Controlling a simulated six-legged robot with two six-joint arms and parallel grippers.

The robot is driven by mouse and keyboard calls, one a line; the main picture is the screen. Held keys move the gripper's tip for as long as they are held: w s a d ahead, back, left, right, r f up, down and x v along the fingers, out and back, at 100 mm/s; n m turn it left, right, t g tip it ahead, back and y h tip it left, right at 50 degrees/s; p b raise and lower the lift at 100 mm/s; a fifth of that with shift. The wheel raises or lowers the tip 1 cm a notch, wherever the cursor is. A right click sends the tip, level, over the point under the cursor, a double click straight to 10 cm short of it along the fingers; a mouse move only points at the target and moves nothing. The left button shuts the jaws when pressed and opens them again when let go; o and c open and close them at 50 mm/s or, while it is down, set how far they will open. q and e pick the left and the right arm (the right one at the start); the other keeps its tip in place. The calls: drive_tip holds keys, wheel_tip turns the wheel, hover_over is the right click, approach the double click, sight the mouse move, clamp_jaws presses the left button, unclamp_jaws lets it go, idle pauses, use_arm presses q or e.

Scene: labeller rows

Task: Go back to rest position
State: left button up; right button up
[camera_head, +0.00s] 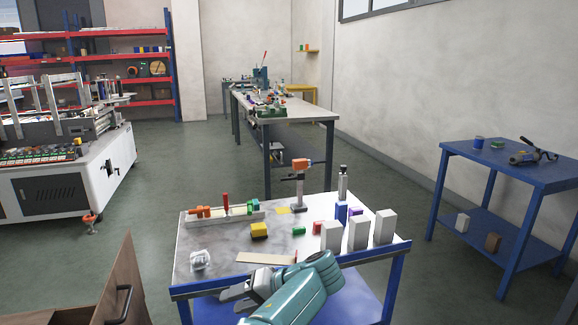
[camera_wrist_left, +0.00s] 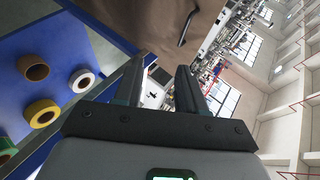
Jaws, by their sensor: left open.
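My left gripper (camera_head: 234,299) is in front of the near edge of the blue-framed table (camera_head: 210,288), low in the head view, with its teal arm beside it. Its dark fingers also show in the left wrist view (camera_wrist_left: 160,82). They are apart with nothing between them. My right gripper is in neither view.
A brown cabinet (camera_head: 120,285) with a handle stands at the lower left. A blue side table (camera_head: 525,165) stands right, across open floor.

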use_arm(q)
drive_tip(key=s+f+m+g+h, duration=0.1)
drive_tip(key=s+f+m+h, duration=0.25)
drive_tip(key=f, duration=0.85)
drive_tip(key=s+f+m+g+h, duration=0.15)
drive_tip(key=f+h, duration=0.25)
drive_tip(key=f, duration=0.8)
drive_tip(key=s+d+f+h, duration=0.1)
drive_tip(key=s+f+h, duration=0.3)
drive_tip(key=s+f, duration=0.45)
drive_tip(key=s+a+n+h, duration=0.2)
drive_tip(key=s+n+h, duration=0.3)
drive_tip(key=s, duration=1.4)
wheel_tip(320, 180, up, 12)
drive_tip(key=n+p, duration=0.1)
drive_tip(key=p, duration=1.2)
drive_tip(key=shift+w+d+r+t+y, duration=0.15)
drive_tip(key=shift+d+r+t+y, duration=0.05)
drive_tip(key=shift+t+y, duration=0.25)
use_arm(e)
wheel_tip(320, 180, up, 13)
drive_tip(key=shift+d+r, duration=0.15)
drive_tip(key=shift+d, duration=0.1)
